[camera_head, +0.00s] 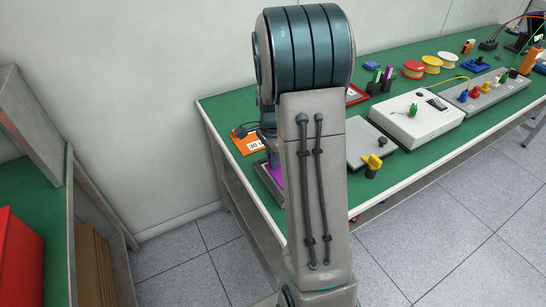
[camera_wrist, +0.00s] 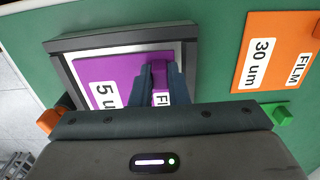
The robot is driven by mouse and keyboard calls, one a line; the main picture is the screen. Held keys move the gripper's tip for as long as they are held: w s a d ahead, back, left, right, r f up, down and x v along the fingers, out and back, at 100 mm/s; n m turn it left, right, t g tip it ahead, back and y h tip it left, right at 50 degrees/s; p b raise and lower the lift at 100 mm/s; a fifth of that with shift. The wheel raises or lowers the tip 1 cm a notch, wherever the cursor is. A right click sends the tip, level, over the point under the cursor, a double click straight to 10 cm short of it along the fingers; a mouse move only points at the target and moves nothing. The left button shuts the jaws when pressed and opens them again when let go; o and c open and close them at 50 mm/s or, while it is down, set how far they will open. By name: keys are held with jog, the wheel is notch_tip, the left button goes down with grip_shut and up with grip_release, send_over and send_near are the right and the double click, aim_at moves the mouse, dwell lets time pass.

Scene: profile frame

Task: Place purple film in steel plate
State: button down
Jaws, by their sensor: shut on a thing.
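The purple film (camera_wrist: 95,72), with a white label reading "5 u", lies inside the raised grey frame of the steel plate (camera_wrist: 58,64) in the wrist view. My gripper (camera_wrist: 161,80) is shut on the film's purple upright tab, between its two dark fingers, over the plate. In the head view my arm hides most of the gripper; a strip of the purple film (camera_head: 276,170) and an edge of the plate (camera_head: 264,180) show left of the arm. Whether the film rests fully on the plate's floor I cannot tell.
An orange film (camera_wrist: 276,50) marked 30 um lies on the green table right of the plate; it also shows in the head view (camera_head: 246,144). A grey device with a yellow knob (camera_head: 371,166) and a white box (camera_head: 418,118) stand farther right. The table edge is close by.

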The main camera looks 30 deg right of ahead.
jog(key=c, duration=1.3)
grip_release()
notch_tip(320, 180, up, 14)
jog(key=shift+f, duration=0.15)
jog(key=s+a+n+t, duration=0.1)
jog(key=s+a+n, duration=0.3)
jog(key=s+n, duration=0.1)
jog(key=s+a+r+n+t+p, duration=0.1)
jog(key=s+a+n, duration=0.4)
jog(key=s+n, duration=0.1)
jog(key=s+a+n+p, duration=0.1)
jog(key=s+a+n, duration=0.3)
jog(key=s+n, duration=0.2)
jog(key=shift+s+a+r+t, duration=0.15)
jog(key=shift+s+t, duration=0.05)
jog(key=shift+s, duration=0.2)
jog(key=shift+s+a+r+t, duration=0.1)
jog(key=shift+s+r+t, duration=0.1)
jog(key=shift+s, duration=0.2)
